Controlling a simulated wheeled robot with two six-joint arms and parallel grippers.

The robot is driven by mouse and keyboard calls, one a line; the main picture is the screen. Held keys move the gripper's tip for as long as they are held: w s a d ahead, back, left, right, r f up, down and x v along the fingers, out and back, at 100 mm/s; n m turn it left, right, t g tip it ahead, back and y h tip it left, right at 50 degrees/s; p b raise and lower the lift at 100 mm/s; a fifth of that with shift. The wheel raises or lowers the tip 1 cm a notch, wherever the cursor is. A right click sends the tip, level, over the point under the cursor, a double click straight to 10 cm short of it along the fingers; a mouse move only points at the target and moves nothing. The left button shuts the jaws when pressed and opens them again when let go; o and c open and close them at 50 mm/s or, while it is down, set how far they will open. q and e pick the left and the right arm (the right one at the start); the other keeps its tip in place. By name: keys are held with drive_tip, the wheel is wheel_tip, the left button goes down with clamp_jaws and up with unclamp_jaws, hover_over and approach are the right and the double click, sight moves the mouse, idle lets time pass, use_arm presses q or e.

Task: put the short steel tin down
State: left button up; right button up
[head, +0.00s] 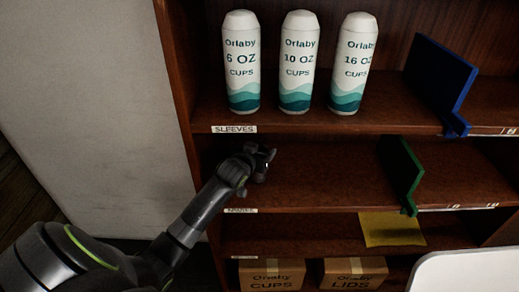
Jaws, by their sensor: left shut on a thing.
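My left gripper (263,164) reaches in from the lower left to the middle shelf (320,170), near that shelf's left end. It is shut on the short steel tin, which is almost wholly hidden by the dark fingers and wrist. Only a small bright glint shows at the fingertips. I cannot tell whether the tin touches the shelf board. My right gripper is not in view.
Cup sleeves (299,62) stand on the top shelf. A blue divider (440,80) and a green divider (403,175) stand to the right. A yellow sheet (391,229) lies below. Cartons (271,274) sit at the bottom. The middle shelf is bare between gripper and green divider.

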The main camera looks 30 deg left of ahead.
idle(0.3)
use_arm(q)
drive_tip(key=o, duration=1.1)
drive_tip(key=shift+f, duration=0.15)
drive_tip(key=shift+o, duration=0.2)
drive_tip(key=v, duration=1.2)
